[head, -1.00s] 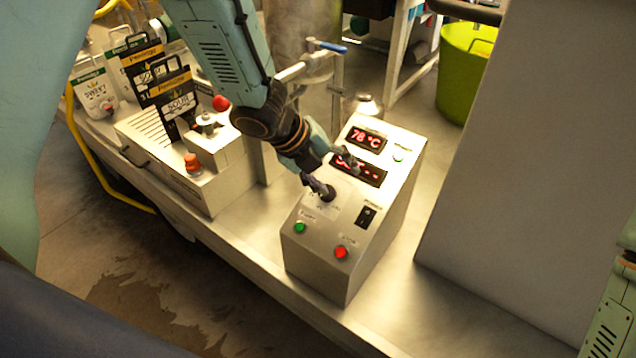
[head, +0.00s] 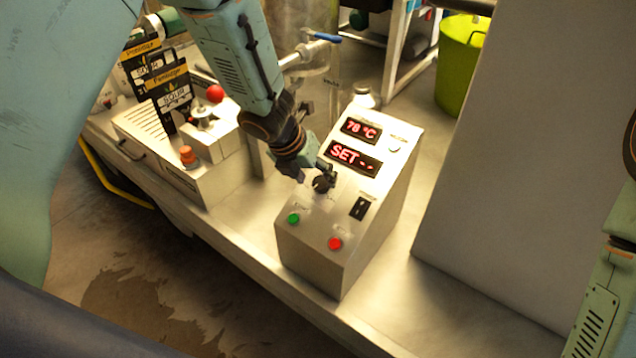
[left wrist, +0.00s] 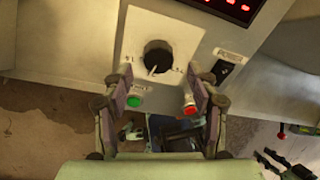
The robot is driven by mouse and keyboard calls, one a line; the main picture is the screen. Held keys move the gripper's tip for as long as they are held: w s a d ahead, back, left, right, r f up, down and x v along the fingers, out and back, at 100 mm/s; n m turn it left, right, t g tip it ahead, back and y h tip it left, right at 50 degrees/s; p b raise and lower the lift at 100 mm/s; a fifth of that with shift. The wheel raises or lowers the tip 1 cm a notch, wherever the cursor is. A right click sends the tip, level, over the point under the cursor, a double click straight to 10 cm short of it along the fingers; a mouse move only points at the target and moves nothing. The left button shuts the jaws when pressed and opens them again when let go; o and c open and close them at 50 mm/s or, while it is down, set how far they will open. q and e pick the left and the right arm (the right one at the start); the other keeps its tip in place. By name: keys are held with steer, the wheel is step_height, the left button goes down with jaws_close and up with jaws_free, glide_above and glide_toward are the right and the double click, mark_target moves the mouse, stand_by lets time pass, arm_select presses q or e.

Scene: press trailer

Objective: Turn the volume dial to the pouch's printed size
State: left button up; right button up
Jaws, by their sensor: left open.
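The volume dial (head: 322,184) is a black knob on the sloping steel control box (head: 375,235). In the left wrist view the dial (left wrist: 157,57) sits on a pale plate, its white mark pointing down and slightly left; the size marks are too small to read surely. My left gripper (head: 312,176) is at the dial in the head view. In the wrist view its fingers (left wrist: 160,88) are spread wide, below and either side of the dial, with nothing between them.
The box's displays read "78 °C" (head: 361,129) and "SET--" (head: 353,158). A green button (head: 293,218), a red button (head: 335,243) and a black switch (head: 360,208) lie close to the dial. A grey wall panel (head: 520,150) stands right of the box.

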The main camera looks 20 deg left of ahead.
mark_target(320, 185)
arm_select(q)
steer(key=shift+a+x, duration=0.15)
steer(key=shift+x, duration=0.5)
steer(key=shift+a+x, duration=0.15)
steer(key=shift+x, duration=0.5)
steer(key=shift+w+d, duration=0.1)
steer(key=shift+w, duration=0.05)
steer(key=shift+d+r, duration=0.1)
steer(key=shift+c, duration=0.6)
steer(key=c, duration=1.1)
